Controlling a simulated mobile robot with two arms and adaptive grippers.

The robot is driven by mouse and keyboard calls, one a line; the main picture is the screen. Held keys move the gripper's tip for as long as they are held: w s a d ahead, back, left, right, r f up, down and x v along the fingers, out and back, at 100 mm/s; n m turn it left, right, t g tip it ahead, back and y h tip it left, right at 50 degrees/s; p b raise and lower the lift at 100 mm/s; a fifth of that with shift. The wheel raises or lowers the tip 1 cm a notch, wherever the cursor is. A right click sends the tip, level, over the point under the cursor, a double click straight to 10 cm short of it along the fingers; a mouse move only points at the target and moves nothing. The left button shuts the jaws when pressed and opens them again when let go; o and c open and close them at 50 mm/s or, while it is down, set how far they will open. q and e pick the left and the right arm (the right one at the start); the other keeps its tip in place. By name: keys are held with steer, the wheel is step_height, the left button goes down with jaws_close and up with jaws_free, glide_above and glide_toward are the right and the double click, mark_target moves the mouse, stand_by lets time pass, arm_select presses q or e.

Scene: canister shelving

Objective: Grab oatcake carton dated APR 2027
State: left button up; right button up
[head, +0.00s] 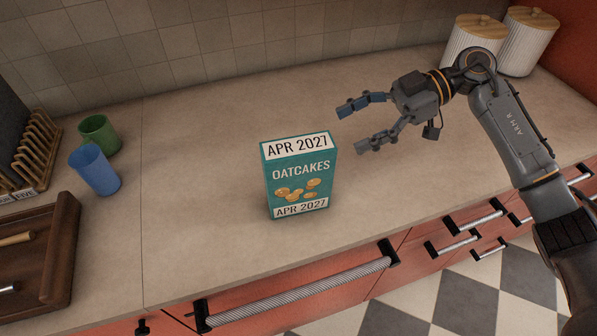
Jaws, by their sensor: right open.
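The oatcake carton (298,181) is a teal box with white bands reading APR 2027 on its top and at its lower front. It stands upright on the counter, label facing me, near the front edge. My right gripper (348,130) is open and empty, above and to the right of the carton, its fingers pointing left. It is apart from the carton. My left gripper is not in view.
A blue cup (95,170) and a green cup (99,134) stand at the left, by a wooden rack (34,150) and a wooden tray (62,240). White ribbed canisters (472,42) stand at the back right. The counter (210,150) around the carton is clear.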

mark_target(324, 141)
steer(key=p+x, duration=0.1)
steer(key=x, duration=0.5)
steer(key=shift+a, duration=0.25)
steer(key=p+x, duration=0.2)
steer(key=x, duration=0.2)
steer(key=shift+a, duration=0.15)
steer(key=shift+s+a+f+p, duration=0.15)
steer(key=shift+a+f+p, duration=0.2)
steer(key=shift+a, duration=0.1)
steer(key=shift+d, duration=0.1)
steer(key=c, duration=0.3)
jaws_close()
